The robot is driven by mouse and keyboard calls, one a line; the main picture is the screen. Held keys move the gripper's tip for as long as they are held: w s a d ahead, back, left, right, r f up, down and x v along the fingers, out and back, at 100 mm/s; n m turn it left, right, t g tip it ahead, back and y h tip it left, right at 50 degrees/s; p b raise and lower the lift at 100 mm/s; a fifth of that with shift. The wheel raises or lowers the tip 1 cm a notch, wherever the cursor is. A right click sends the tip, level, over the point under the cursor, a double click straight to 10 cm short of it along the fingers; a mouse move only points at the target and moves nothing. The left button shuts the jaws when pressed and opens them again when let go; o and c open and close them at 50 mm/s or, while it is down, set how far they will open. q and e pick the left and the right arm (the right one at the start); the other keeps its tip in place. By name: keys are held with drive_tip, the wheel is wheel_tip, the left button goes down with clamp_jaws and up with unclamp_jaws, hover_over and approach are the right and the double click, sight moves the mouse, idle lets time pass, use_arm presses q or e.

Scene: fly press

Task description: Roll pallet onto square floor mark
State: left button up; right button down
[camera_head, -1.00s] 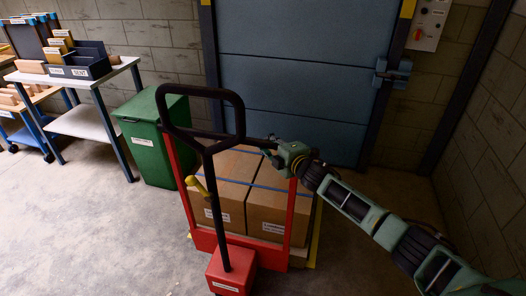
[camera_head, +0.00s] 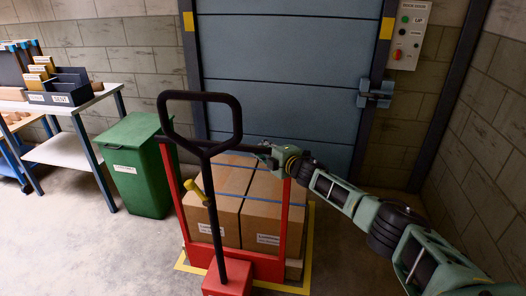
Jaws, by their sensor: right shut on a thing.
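The pallet (camera_head: 293,269) is low under strapped cardboard boxes (camera_head: 265,222), mostly hidden. The boxes sit behind the red frame of a pallet truck (camera_head: 265,266) with a black loop handle (camera_head: 237,118). The yellow square floor mark (camera_head: 311,235) shows around the load at the right, front and front left; its far side is hidden. The load looks inside the lines, but the front left is partly covered by the truck. My right gripper (camera_head: 266,153) is shut on the black crossbar at the right top of the red frame. My left gripper is not in view.
A green bin (camera_head: 139,168) stands close left of the truck. A table with trays (camera_head: 68,93) is farther left. A blue door (camera_head: 285,70) closes the back, with a control box (camera_head: 407,35) at its right. Floor is clear at front left.

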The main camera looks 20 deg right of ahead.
drive_tip(key=shift+w+d+r, duration=0.35)
drive_tip(key=shift+d+r, duration=0.2)
drive_tip(key=shift+r, duration=0.05)
drive_tip(key=c, duration=1.6)
unclamp_jaws()
drive_tip(key=shift+c, duration=0.2)
drive_tip(key=shift+o, duration=0.5)
drive_tip(key=shift+s+d+f, duration=0.1)
drive_tip(key=shift+s+d, duration=0.1)
drive_tip(key=shift+s, duration=0.7)
drive_tip(key=shift+s+d+f, duration=0.1)
drive_tip(key=shift+s+d, duration=0.05)
drive_tip(key=shift+s, duration=0.7)
drive_tip(key=shift+s+f, duration=0.1)
drive_tip(key=shift+s, duration=0.2)
drive_tip(key=r+v, duration=0.1)
drive_tip(key=v, duration=0.7)
drive_tip(key=shift+a, duration=0.15)
